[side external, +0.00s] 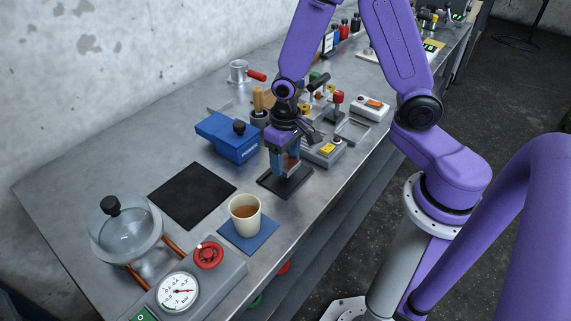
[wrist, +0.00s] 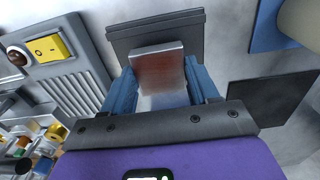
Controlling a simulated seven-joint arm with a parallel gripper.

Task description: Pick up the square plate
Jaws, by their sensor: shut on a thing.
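The square plate (wrist: 158,72) is a shiny metal piece with reddish reflections, between the blue fingers of my gripper (wrist: 164,82) in the wrist view. In the side view my gripper (side external: 284,166) points down, and a reddish part of the plate (side external: 292,164) shows between the fingers. My gripper is shut on the plate. A dark flat base (side external: 287,184) lies directly below; it also shows behind the plate in the wrist view (wrist: 150,34). I cannot tell whether the plate touches the base.
A black mat (side external: 192,195) lies to the left, bare. A cup (side external: 245,217) stands on a blue mat (side external: 262,238) in front. A blue box (side external: 228,137) and a grey unit with a yellow switch (side external: 324,152) are close by. A glass-domed vessel (side external: 126,232) and gauge box (side external: 203,280) stand front left.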

